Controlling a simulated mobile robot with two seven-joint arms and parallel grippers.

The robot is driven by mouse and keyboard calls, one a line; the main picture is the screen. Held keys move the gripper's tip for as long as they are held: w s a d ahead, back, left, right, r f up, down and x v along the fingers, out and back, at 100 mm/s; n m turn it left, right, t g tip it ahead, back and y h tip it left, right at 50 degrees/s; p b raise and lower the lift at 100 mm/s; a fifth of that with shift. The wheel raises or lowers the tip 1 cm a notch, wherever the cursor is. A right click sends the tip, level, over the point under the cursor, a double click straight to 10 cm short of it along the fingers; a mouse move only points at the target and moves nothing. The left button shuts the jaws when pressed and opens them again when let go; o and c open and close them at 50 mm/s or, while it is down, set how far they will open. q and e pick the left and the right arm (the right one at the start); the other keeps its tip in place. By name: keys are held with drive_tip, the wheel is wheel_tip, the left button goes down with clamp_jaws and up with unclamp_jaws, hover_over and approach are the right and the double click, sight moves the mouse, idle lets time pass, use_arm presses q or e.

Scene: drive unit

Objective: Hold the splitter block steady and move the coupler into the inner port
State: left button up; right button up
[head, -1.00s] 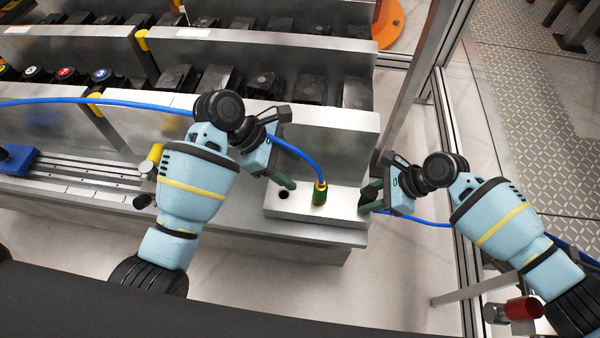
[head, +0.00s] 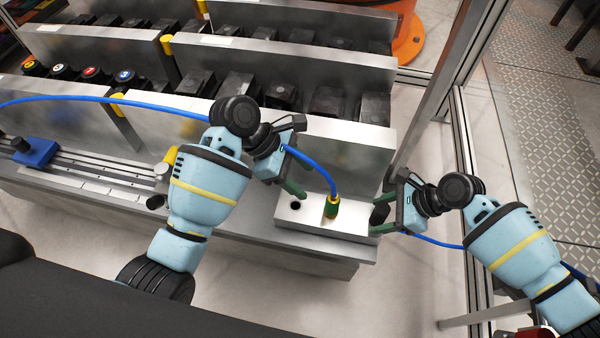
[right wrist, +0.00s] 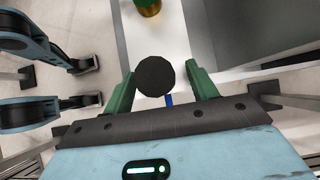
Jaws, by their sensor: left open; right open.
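The splitter block (head: 312,221) is a pale metal block on the right end of the bench. The coupler (head: 332,208), green with a yellow ring and a blue hose (head: 318,174) at its top, stands upright on the block. A dark open port (head: 295,206) lies to its left. My left gripper (head: 306,180) is open above and behind the block, its fingers near the hose; I cannot tell whether they touch it. My right gripper (head: 381,208) is open at the block's right end. In the right wrist view, a round black part (right wrist: 154,76) sits between its fingers, with no clear grip.
Metal partitions (head: 347,137) with rows of black parts stand behind the block. A blue slider (head: 36,152) sits on a rail at left. A metal frame post (head: 432,85) rises behind the right arm. Floor is clear in front of the bench.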

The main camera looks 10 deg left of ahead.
drive_tip(key=v, duration=1.2)
